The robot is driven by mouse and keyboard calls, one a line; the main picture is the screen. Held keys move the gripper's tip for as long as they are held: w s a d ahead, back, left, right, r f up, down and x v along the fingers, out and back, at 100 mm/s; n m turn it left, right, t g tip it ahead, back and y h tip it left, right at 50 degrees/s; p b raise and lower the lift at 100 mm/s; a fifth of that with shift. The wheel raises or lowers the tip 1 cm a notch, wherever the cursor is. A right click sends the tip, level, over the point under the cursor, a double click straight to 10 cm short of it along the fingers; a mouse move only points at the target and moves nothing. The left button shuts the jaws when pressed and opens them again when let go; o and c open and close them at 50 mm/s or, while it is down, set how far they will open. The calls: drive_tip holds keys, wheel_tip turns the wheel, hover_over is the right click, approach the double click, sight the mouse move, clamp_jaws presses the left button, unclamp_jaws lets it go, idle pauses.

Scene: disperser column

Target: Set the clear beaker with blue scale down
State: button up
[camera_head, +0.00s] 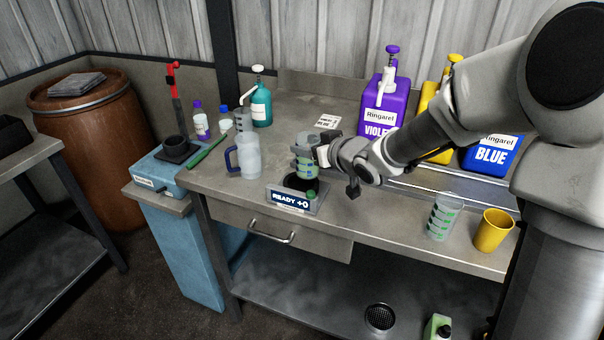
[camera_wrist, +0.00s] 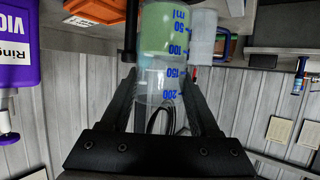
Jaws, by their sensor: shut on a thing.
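The clear beaker with blue scale (camera_wrist: 160,75) is held between the two fingers of my gripper (camera_wrist: 160,90) in the wrist view, which appears upside down. Its blue numbers and green contents show through the wall. In the head view the beaker (camera_head: 305,163) is upright over the dark round plate of the scale (camera_head: 297,197), whose display reads READY +0. My gripper (camera_head: 317,156) reaches it from the right and is shut on it. I cannot tell whether the beaker's base touches the plate.
A beaker with green marks (camera_head: 441,220) and a yellow cup (camera_head: 493,231) stand to the right. A violet canister (camera_head: 384,108) is behind. Some bare bench top lies between scale and green-marked beaker.

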sight(307, 166)
drive_tip(key=shift+w+a+f+b, duration=0.15)
drive_tip(key=shift+a+f, duration=0.2)
drive_tip(key=shift+a, duration=0.1)
drive_tip(key=shift+w+a+f+b, duration=0.15)
drive_tip(key=shift+a+f, duration=0.15)
drive_tip(key=shift+a, duration=0.15)
drive_tip(key=shift+f+b, duration=0.65)
drive_tip(key=shift+f, duration=1.15)
drive_tip(key=shift+f, duration=0.1)
drive_tip(key=shift+f, duration=0.15)
drive_tip(key=o, duration=1.4)
drive_tip(key=shift+c, duration=0.2)
